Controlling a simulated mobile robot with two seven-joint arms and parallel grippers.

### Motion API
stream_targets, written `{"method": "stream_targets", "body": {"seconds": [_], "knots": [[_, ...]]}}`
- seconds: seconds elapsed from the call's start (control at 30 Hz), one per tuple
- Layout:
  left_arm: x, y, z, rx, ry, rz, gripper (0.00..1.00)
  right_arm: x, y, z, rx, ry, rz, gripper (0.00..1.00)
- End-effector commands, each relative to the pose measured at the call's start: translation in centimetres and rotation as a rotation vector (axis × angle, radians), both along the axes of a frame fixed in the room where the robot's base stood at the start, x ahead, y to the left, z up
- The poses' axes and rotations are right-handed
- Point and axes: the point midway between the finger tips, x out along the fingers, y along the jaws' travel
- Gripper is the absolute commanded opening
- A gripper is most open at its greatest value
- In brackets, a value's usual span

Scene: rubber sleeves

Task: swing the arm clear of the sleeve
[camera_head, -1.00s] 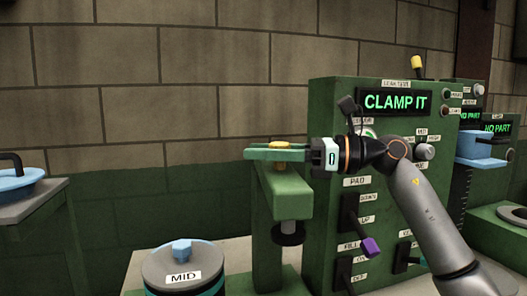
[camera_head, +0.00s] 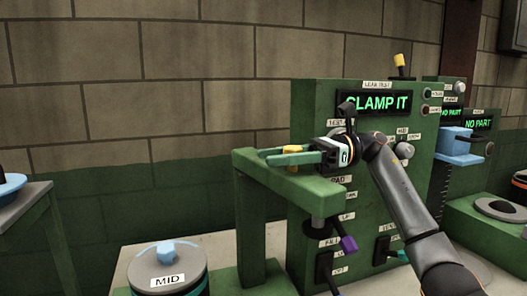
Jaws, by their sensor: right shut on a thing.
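My right gripper (camera_head: 265,156) reaches in from the right, its two green fingers pointing left above the green overhanging arm (camera_head: 262,168) of the test stand. It is shut on a small yellow piece (camera_head: 292,149), which shows between and below the fingers. The fingers hide part of this piece, and I cannot tell whether it is the sleeve or whether it touches the green arm beneath. The dark round pad (camera_head: 317,226) hangs under that arm. The stand's display (camera_head: 379,104) reads CLAMP IT. My left gripper is not in view.
A grey canister (camera_head: 168,265) labelled MID, with a blue knob, stands at the front left. A lever with a purple handle (camera_head: 348,245) is on the stand's face. A light-blue part (camera_head: 457,148) sits at another station to the right. A blue lid (camera_head: 8,187) is at far left.

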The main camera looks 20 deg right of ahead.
Motion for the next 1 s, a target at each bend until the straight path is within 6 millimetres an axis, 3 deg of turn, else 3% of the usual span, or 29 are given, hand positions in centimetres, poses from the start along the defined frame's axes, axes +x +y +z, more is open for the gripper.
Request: {"method": "stream_targets", "body": {"seconds": [0.2,0.23,0.5,0.8,1.0], "knots": [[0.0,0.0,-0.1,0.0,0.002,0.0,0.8,0.0,-0.1,0.1,0.002,-0.001,-0.003,0.0],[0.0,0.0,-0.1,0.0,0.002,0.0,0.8,0.0,-0.1,0.1,0.002,-0.001,-0.003,0.44],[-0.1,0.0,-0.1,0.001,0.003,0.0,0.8,0.0,-0.1,0.1,0.001,-0.001,-0.002,0.73],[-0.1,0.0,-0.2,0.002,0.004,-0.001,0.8,0.0,-0.3,0.1,0.001,0.0,-0.003,0.73],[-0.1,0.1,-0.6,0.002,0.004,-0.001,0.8,-0.3,-3.2,0.1,0.003,0.001,-0.007,0.73]]}}
